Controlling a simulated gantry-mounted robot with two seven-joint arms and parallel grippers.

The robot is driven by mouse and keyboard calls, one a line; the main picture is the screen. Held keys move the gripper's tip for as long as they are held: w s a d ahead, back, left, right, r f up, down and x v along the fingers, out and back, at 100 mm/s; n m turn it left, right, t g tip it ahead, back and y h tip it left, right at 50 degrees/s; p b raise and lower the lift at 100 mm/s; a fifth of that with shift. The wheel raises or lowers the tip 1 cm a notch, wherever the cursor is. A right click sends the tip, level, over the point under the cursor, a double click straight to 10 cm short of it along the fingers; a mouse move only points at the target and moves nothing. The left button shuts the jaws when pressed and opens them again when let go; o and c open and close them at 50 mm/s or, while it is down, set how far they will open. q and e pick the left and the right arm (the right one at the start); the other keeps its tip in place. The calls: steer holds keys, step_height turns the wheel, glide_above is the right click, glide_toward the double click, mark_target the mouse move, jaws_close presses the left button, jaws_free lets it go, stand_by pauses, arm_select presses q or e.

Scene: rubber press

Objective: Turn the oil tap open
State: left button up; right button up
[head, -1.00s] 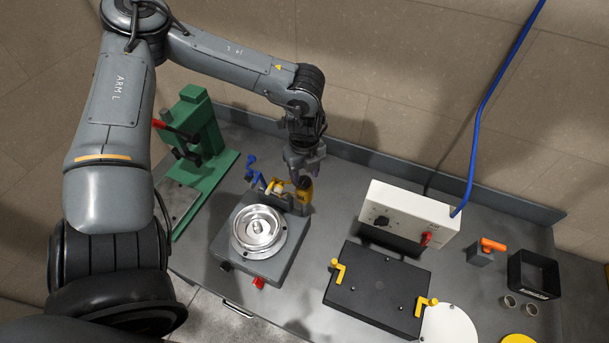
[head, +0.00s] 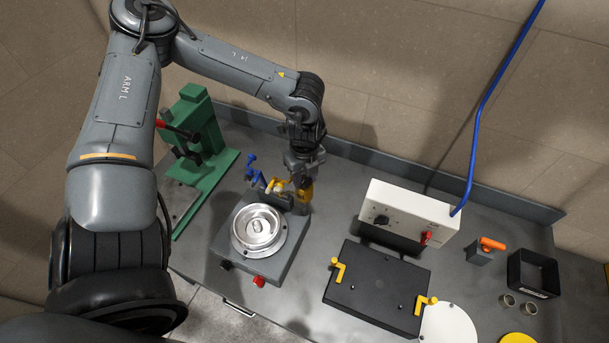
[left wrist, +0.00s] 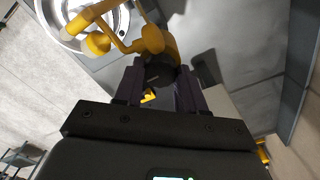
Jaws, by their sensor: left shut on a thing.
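A yellow tap (head: 306,194) with a dark top stands at the back right corner of the machine with the round metal bowl; I take it for the oil tap. My left gripper (head: 303,182) comes down on it from above. In the left wrist view, the dark knob (left wrist: 155,75) of the yellow tap (left wrist: 160,45) sits between the fingers of my left gripper (left wrist: 158,86), which are shut on it. The fingers hide part of the knob, so I cannot tell its turned position. My right gripper is not in view.
Blue tap parts (head: 252,172) stand close on the left, beside yellow piping (head: 277,187). The metal bowl (head: 258,228) lies in front. A green press (head: 200,135) is at the left, a white control box (head: 408,212) at the right. Bare bench lies between tap and box.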

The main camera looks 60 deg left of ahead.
arm_select(q)
steer(key=shift+f+n+b, duration=0.2)
steer(key=shift+n+b, duration=0.7)
steer(key=shift+b, duration=0.2)
steer(key=n+b, duration=0.3)
steer(key=shift+n, duration=0.3)
steer(key=n+b, duration=0.3)
steer(key=n, duration=0.1)
steer(key=shift+r+n+b, duration=0.15)
steer(key=shift+n+b, duration=0.4)
steer(key=shift+n, duration=0.65)
steer(key=o, duration=0.8)
steer(key=shift+r, duration=0.2)
